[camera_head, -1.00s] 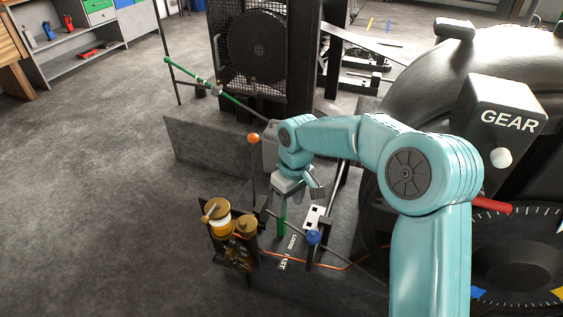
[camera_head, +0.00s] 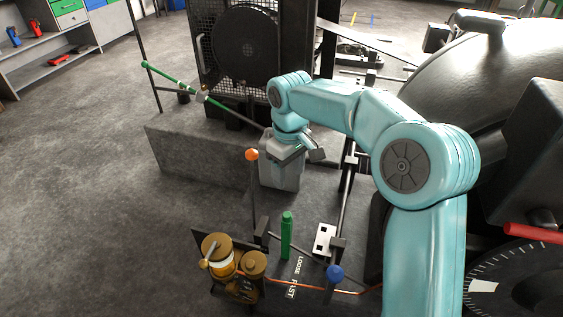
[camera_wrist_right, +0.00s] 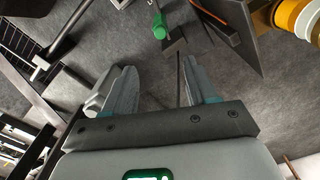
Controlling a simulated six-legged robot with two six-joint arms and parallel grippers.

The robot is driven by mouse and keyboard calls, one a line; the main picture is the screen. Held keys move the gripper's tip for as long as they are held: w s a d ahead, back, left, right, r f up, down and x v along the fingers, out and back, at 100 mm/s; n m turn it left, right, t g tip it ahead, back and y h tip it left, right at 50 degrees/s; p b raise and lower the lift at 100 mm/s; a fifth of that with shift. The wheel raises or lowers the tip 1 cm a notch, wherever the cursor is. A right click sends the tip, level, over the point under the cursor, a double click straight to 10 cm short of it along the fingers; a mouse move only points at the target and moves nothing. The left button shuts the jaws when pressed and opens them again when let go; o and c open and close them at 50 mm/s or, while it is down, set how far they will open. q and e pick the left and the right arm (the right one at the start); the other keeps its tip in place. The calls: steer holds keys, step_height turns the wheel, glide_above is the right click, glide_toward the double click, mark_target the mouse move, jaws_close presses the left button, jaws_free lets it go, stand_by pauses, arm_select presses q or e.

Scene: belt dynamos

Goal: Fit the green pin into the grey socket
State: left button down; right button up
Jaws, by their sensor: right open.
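The green pin (camera_head: 286,238) stands upright on the dark base in the head view, close to the LOOSE/FAST lettering. Its rounded green end also shows at the top of the wrist view (camera_wrist_right: 159,26). My right gripper (camera_head: 302,152) is open, above and behind the pin, clear of it. Its two fingers (camera_wrist_right: 160,75) are spread with nothing between them. I cannot pick out the grey socket for certain. The pin's foot is too small to tell whether it sits in a socket. My left gripper is out of view.
A pale plate with dark holes (camera_head: 325,241) and a blue knob (camera_head: 335,272) stand right of the pin. Brass cylinders (camera_head: 217,252) stand left. An orange ball on a rod (camera_head: 252,154) rises nearby.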

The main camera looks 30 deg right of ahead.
mark_target(287, 214)
step_height(287, 214, down, 16)
steer(key=b, duration=0.6)
steer(key=shift+r+b, duration=0.25)
steer(key=shift+b, duration=0.05)
steer(key=shift+f, duration=0.45)
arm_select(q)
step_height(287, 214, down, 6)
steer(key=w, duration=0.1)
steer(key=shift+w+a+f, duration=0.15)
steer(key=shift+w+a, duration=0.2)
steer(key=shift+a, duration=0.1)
